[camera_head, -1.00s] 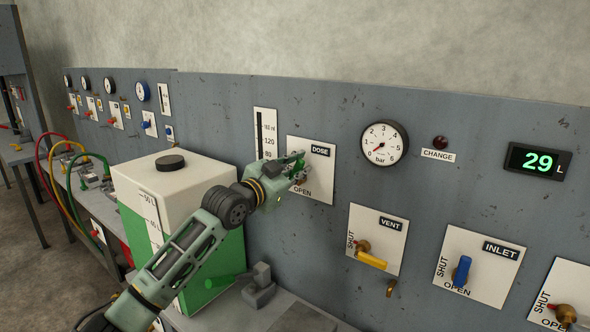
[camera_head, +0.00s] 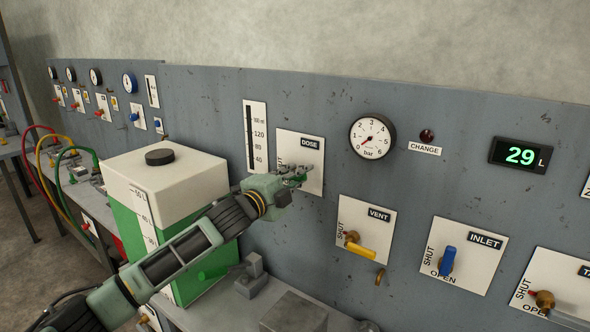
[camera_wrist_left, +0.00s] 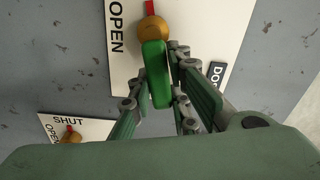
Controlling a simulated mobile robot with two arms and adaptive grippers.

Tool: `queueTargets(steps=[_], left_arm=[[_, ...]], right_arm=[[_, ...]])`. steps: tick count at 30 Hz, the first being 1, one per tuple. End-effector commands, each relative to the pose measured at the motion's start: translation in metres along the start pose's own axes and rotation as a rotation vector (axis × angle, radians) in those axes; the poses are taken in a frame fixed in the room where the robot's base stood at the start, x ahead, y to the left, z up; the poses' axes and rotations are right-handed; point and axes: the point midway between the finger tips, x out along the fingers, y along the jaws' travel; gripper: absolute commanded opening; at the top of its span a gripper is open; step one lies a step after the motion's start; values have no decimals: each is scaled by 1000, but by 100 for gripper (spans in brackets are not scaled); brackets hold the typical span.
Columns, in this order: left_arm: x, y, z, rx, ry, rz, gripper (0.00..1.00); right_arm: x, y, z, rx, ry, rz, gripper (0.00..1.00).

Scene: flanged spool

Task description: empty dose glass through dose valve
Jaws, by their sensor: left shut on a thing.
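The dose valve's white plate (camera_head: 312,165) is on the grey panel, marked DOSE, its lower edge partly hidden by my left gripper (camera_head: 295,177). In the left wrist view, the valve's green handle (camera_wrist_left: 156,75) and brass hub (camera_wrist_left: 152,30) show. The handle lies between the fingers of my left gripper (camera_wrist_left: 160,97), which is shut on it. A red pointer (camera_wrist_left: 149,7) on the hub's far side points away from the handle, not at the word OPEN. The dose glass scale (camera_head: 256,140) stands left of the plate; its level is too small to tell. My right gripper is out of view.
A green and white tank (camera_head: 160,175) with a black cap stands below left. The vent valve (camera_head: 362,250) and blue-handled inlet valve (camera_head: 446,260) are to the lower right.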

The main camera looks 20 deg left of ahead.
Motion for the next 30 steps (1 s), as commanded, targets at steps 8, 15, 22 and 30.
queueTargets(steps=[8,15,22,30], left_arm=[[0,17,2,154,-4,16,0],[0,20,3,216,-4,17,0],[0,21,3,229,-4,17,0],[0,22,3,228,-4,17,17]], right_arm=[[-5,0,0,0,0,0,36],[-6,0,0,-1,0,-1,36],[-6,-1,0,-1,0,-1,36],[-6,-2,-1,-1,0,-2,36]])
